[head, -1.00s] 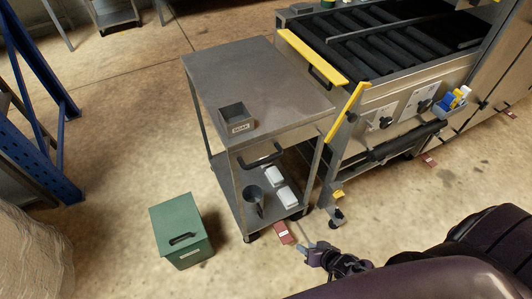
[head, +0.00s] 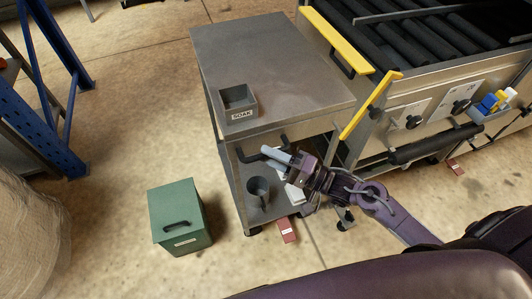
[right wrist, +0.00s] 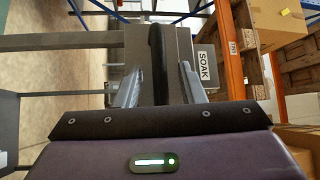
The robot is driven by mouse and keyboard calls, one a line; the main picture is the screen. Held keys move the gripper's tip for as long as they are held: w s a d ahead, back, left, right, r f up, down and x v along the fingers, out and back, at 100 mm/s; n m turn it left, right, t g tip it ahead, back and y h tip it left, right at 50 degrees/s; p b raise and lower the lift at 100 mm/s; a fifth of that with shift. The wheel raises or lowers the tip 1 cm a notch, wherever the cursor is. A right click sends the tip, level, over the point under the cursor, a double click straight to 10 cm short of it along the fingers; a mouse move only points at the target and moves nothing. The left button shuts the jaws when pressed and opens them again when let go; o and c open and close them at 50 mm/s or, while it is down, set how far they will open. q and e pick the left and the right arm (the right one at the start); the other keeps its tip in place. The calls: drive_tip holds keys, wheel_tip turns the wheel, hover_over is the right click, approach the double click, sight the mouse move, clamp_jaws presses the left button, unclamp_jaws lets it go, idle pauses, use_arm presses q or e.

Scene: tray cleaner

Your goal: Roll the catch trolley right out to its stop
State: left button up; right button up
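The catch trolley, a grey steel cart with a flat top (head: 270,65) and a lower shelf, stands beside the roller machine. Its black handle (head: 248,157) sticks out from the near end, under the top. My right gripper (head: 277,155) is at this handle. In the right wrist view, the handle (right wrist: 158,50) stands between the two fingers of my right gripper (right wrist: 160,88), with gaps on both sides, so the gripper is open around it. My left gripper is out of view.
A dark cup (head: 258,192) stands on the lower shelf. A red block (head: 287,230) lies on the floor by the trolley's near end. A green lidded box (head: 180,215) stands front left. A blue rack (head: 45,120) is at left.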

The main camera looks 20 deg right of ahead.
drive_tip(key=shift+x, duration=0.8)
clamp_jaws()
